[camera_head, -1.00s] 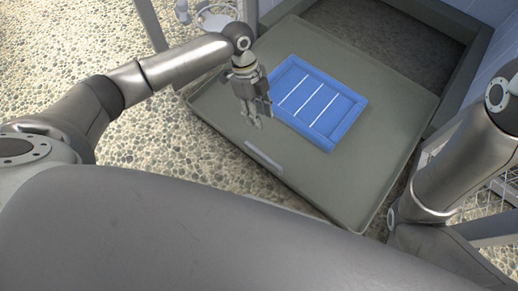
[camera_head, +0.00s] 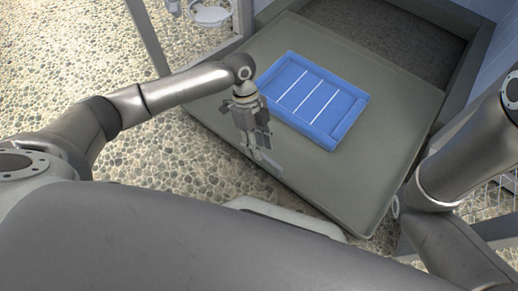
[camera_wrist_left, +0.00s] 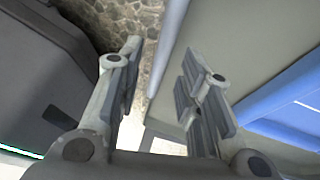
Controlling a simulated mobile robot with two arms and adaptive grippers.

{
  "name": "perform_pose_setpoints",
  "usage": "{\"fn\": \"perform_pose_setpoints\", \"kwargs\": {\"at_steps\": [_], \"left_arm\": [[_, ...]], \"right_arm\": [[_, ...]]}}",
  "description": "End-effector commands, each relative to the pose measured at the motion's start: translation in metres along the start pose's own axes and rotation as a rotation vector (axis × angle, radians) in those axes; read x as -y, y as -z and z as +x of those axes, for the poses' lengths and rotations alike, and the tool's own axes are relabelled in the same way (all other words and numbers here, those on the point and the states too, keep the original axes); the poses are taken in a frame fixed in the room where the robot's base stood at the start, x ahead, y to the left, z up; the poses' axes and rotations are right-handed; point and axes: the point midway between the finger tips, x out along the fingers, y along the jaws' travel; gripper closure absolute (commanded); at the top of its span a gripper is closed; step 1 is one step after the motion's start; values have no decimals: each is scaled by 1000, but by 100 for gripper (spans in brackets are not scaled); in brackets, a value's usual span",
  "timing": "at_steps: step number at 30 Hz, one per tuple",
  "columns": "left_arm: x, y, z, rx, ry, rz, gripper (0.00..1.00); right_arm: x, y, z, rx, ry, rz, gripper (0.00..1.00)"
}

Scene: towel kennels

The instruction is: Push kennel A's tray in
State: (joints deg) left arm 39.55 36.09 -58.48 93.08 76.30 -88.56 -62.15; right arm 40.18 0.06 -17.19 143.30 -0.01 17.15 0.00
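Kennel A's tray (camera_head: 390,110) is a flat grey-green sheet with a low rim, sticking out of the kennel opening at the upper right. A blue rectangular pad (camera_head: 345,100) with white stripes lies on it. My left gripper (camera_head: 262,158) points down at the tray's front edge, over the pale strip there, partly hiding it.
The dark kennel floor (camera_head: 395,35) lies behind the tray, beside a pale blue tiled wall (camera_head: 485,50). A metal post (camera_head: 147,38) and a round metal bowl (camera_head: 211,14) stand at the upper left. Pebbled floor (camera_head: 60,65) is open at the left.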

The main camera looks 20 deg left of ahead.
Motion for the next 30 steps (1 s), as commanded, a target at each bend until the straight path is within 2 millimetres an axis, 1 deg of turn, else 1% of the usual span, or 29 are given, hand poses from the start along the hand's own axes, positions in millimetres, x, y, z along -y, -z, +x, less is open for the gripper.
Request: {"fn": "perform_pose_setpoints", "kwargs": {"at_steps": [1, 3, 13, 14, 21, 22, 30], "left_arm": [[0, -1, 6, 0, 0, 1, 66], [0, 0, 8, 0, 0, 1, 66], [0, 0, 10, 0, 1, 0, 66], [0, 0, 10, 0, 1, 0, 68], [0, 0, 9, 0, 1, 0, 98], [0, 0, 9, 0, 1, 0, 100], [0, 0, 9, 0, 1, 0, 100]], "right_arm": [[1, 2, -4, 0, 0, 0, 60], [1, 2, -6, 0, 0, 0, 60], [2, 2, -6, -1, 0, 1, 60], [2, 2, -6, -1, 0, 1, 60], [2, 2, -6, 0, 0, 1, 60], [1, 2, -6, 0, 0, 1, 60], [1, 2, -6, 0, 0, 1, 60]]}}
